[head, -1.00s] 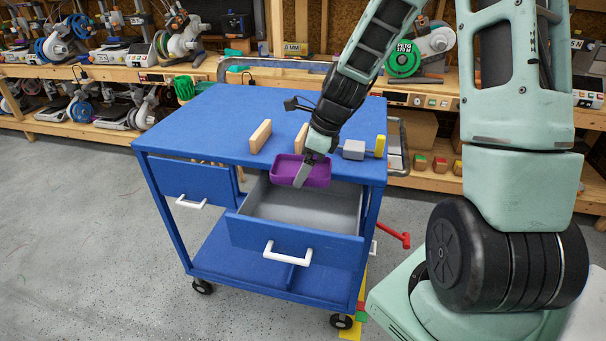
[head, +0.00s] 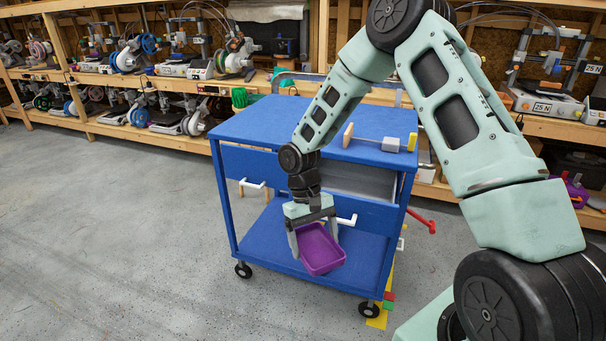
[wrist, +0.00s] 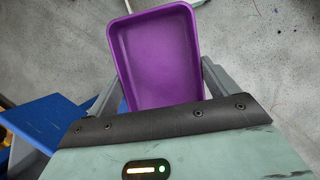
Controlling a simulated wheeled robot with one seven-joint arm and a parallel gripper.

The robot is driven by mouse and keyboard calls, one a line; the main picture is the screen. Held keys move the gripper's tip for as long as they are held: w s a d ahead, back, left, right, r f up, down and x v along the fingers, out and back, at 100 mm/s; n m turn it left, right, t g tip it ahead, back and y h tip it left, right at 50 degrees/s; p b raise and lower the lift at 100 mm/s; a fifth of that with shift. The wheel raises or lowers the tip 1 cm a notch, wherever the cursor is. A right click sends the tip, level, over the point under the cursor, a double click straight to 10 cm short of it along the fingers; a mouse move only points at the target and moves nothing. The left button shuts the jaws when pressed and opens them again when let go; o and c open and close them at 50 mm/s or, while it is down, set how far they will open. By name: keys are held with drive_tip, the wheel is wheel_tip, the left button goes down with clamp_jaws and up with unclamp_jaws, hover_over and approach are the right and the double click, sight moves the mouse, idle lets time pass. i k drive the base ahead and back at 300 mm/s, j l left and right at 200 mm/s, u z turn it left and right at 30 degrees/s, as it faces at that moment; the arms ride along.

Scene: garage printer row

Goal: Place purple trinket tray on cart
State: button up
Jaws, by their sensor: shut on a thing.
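The purple trinket tray (head: 320,249) is empty and tilted in the head view, held in front of the blue cart. My gripper (head: 314,240) is shut on it, with fingers at its sides. In the wrist view the tray (wrist: 156,58) fills the space beyond my gripper (wrist: 155,95), with grey floor behind it. The blue cart (head: 262,125) stands on casters, with a flat top and a lower shelf (head: 271,237). Its right drawer (head: 366,213) is open. My arm hides part of the cart's front.
The left part of the top is clear. Shelves with printers (head: 190,65) line the back. Open floor (head: 130,230) lies to the left.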

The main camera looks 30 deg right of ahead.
sight(269, 119)
drive_tip(key=i+j+z, duration=0.2)
drive_tip(key=i+j, duration=0.3)
drive_tip(key=i+j+z, duration=0.2)
drive_tip(key=i+j, duration=0.25)
drive_tip(key=j, duration=0.15)
